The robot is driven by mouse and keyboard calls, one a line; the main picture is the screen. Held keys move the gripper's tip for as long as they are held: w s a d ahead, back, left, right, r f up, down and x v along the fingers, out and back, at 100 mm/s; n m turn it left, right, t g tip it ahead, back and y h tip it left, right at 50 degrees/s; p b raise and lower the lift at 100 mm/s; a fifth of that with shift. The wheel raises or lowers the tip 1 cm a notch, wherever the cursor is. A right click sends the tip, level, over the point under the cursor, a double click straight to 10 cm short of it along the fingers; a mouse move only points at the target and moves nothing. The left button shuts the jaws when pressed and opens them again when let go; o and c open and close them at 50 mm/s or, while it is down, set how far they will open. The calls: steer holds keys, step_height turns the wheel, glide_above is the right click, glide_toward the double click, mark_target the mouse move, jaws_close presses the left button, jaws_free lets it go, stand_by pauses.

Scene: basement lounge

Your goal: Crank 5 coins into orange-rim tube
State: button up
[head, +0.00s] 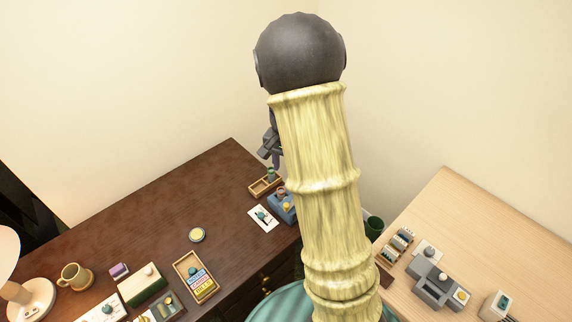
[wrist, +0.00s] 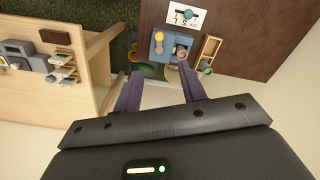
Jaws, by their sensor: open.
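A blue device (head: 284,206) stands on the dark desk, partly hidden by my arm. The wrist view shows it too (wrist: 158,48), with a yellow knob (wrist: 159,38) on top and a round orange-rimmed part (wrist: 181,52) on its right side. I cannot tell for sure whether that part is the orange-rim tube. No coins can be made out. My gripper (wrist: 160,74) is open, with nothing visible between its purple fingers. It is raised above the desk, and in the wrist view the blue device lies beyond its fingertips. In the head view it is mostly behind my arm.
A white card with a teal dial (head: 263,217) and a wooden tray (head: 254,190) with a green piece flank the blue device. A grey machine (head: 437,285) stands on the pale table at right. The desk between card and yellow disc (head: 197,235) is clear.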

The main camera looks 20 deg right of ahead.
steer(key=shift+r, duration=0.1)
steer(key=shift+c, duration=0.2)
steer(key=s+a+r+n+t, duration=0.1)
steer(key=s+a+r+n, duration=0.1)
steer(key=s+a+n, duration=0.2)
steer(key=s+a+r+n+t, duration=0.1)
steer(key=s+n, duration=0.4)
steer(key=s, duration=0.5)
steer(key=a+r, duration=0.1)
steer(key=a, duration=0.1)
steer(key=shift+s+a+r+t, duration=0.2)
steer(key=shift+s+a+t, duration=0.1)
steer(key=shift+s+a, duration=0.1)
steer(key=shift+w, duration=0.1)
